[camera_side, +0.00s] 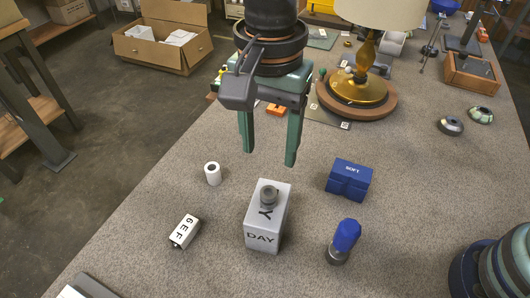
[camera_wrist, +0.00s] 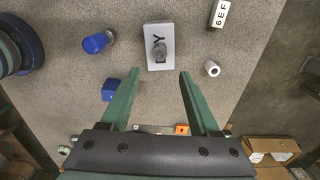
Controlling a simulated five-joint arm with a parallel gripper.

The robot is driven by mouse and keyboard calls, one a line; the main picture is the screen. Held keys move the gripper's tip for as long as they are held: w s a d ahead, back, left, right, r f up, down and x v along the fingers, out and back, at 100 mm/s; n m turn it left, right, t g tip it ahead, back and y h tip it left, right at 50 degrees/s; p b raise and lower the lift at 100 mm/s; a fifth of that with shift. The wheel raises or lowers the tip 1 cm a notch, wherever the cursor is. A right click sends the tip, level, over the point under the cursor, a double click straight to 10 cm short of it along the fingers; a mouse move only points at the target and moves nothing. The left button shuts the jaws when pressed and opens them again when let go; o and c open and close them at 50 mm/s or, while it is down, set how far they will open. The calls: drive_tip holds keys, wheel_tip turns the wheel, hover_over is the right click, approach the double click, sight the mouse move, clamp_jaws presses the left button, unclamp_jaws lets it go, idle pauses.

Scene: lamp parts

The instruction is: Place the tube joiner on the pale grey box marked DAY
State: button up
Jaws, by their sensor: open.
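The pale grey box marked DAY (camera_side: 266,228) stands on the speckled worktop, and it also shows in the wrist view (camera_wrist: 153,66). A small dark grey round part, which looks like the tube joiner (camera_side: 269,194), rests on the box's top and covers some of the lettering there. It also shows in the wrist view (camera_wrist: 160,50). My gripper (camera_side: 270,157) is open with nothing between its fingers. It is apart from the box, and in the side view its fingertips are above and behind it. In the wrist view the open fingertips (camera_wrist: 158,74) point towards the box.
A white hollow cylinder (camera_side: 212,174) and a white block marked 6EF (camera_side: 184,232) are left of the box. A blue block marked SOFT (camera_side: 349,180) and a blue-topped part (camera_side: 345,240) are to the right. A lamp (camera_side: 362,85) stands behind. Bare worktop separates these.

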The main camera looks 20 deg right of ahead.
drive_tip(key=w+d+r+n+t+y, duration=0.1)
drive_tip(key=w+d+r+n, duration=0.1)
drive_tip(key=d, duration=0.6)
drive_tip(key=w+d+r+n+t, duration=0.1)
drive_tip(key=w+d+r+n, duration=0.15)
drive_tip(key=d, duration=0.65)
drive_tip(key=s+d+n+t, duration=0.1)
drive_tip(key=s+d+n, duration=0.1)
drive_tip(key=d, duration=0.6)
drive_tip(key=s+d+f+n+t+h, duration=0.1)
drive_tip(key=s+d+n+t, duration=0.1)
drive_tip(key=d, duration=0.7)
drive_tip(key=shift+s+f+t, duration=0.15)
drive_tip(key=shift+f+t, duration=0.1)
drive_tip(key=shift+t, duration=0.05)
